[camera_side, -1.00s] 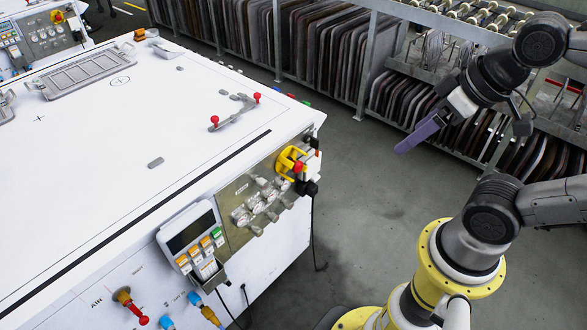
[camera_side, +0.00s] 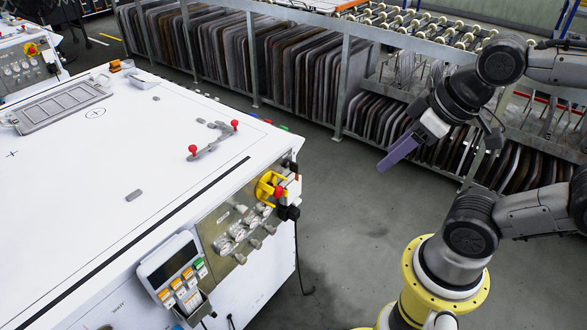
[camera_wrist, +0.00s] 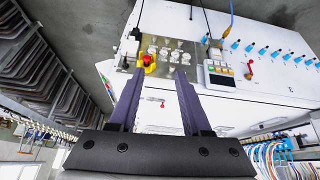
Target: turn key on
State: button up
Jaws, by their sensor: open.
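My gripper (camera_side: 387,164), with purple fingers, is held in the air over the floor, well to the right of the white machine (camera_side: 90,160) in the side view. In the wrist view its two fingers (camera_wrist: 156,76) stand apart with nothing between them. A yellow switch with a red knob (camera_side: 268,187) is on the machine's front control panel, near the right corner. It also shows in the wrist view (camera_wrist: 148,60), beyond the left fingertip, apart from it. No separate key can be clearly made out among the small controls.
Several round knobs or gauges (camera_side: 240,228) sit beside the yellow switch. A keypad with a screen (camera_side: 175,268) is left of them. A black cable (camera_side: 296,262) hangs at the machine's corner. Racks of panels (camera_side: 270,65) stand behind. The floor between machine and arm is clear.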

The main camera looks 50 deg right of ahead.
jog(key=w+d+r+n, duration=0.1)
jog(key=d+r+n+h, duration=0.1)
jog(key=shift+w+d+r, duration=0.15)
jog(key=shift+w+r, duration=0.25)
jog(key=c, duration=0.5)
jog(key=w+d+n, duration=0.1)
jog(key=w+r+n+h, duration=0.1)
jog(key=w, duration=0.1)
jog(key=w+d+r+n+g+h, duration=0.1)
jog(key=w, duration=0.1)
jog(key=shift+w+d+n, duration=0.15)
jog(key=shift+d+n, duration=0.15)
grip_shut()
jog(key=w+d+f+n+g+h, duration=0.25)
jog(key=w+n, duration=0.25)
jog(key=w, duration=0.8)
jog(key=w+a+f+n+h, duration=0.2)
jog(key=w+f+n+h, duration=0.15)
jog(key=w+f, duration=0.6)
jog(key=f+n, duration=0.1)
jog(key=f, duration=0.3)
jog(key=w+a+f+n+g, duration=0.1)
jog(key=f, duration=0.3)
jog(key=w+a+f+n+g, duration=0.1)
jog(key=f, duration=0.3)
jog(key=shift+a+f, duration=0.2)
jog(key=shift+f, duration=0.05)
